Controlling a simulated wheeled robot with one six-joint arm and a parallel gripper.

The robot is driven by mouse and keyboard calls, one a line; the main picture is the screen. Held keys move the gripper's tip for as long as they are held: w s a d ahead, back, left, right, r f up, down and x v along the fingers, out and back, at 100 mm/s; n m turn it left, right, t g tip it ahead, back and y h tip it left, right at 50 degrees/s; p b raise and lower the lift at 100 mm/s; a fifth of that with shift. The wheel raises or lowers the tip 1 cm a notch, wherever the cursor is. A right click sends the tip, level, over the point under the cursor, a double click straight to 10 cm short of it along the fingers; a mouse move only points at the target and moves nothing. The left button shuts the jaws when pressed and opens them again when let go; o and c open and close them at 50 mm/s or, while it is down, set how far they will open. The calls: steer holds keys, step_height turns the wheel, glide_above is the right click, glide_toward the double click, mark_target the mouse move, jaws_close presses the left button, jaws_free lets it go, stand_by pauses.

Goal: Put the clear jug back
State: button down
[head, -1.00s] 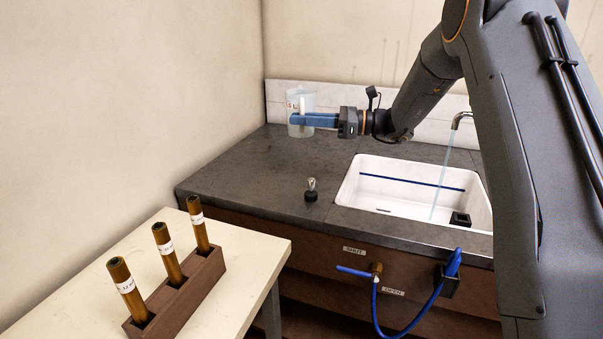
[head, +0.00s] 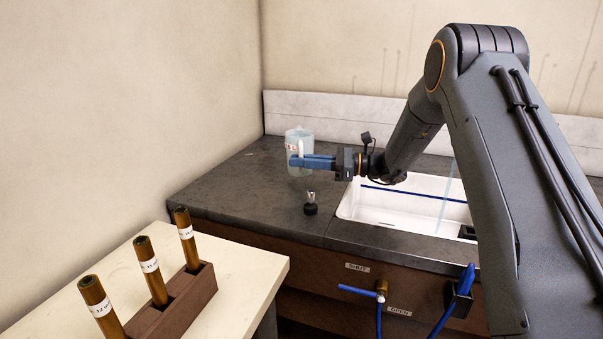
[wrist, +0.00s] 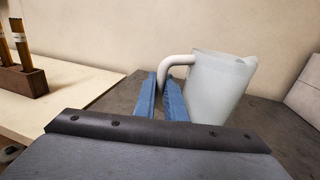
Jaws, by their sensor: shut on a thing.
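The clear jug (head: 303,141) is a pale, see-through vessel with a white handle, upright at the left end of the dark counter (head: 235,190). My gripper (head: 297,161) has blue fingers and reaches in from the right, shut on the jug's handle. In the wrist view the blue fingers (wrist: 164,82) lie on both sides of the handle, and the jug (wrist: 218,88) stands to their right. I cannot tell whether the jug's base touches the counter.
A small black-based fitting (head: 310,206) stands on the counter in front of the jug. The white sink (head: 385,207) is to the right, with water running into it. A wooden rack (head: 185,300) of brown tubes stands on the cream table (head: 245,262). Labels SHUT and OPEN flank a valve (head: 381,288).

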mark_target(302, 172)
steer(key=shift+f+p, duration=0.3)
steer(key=shift+f, duration=1.45)
steer(key=shift+f, duration=0.1)
steer(key=c, duration=1.8)
jaws_free()
steer(key=shift+f, duration=0.1)
steer(key=d+b, duration=0.1)
steer(key=d, duration=0.3)
steer(key=s+d+b, duration=0.1)
steer(key=d, duration=0.7)
steer(key=shift+s+b, duration=0.4)
steer(key=shift+s, duration=0.1)
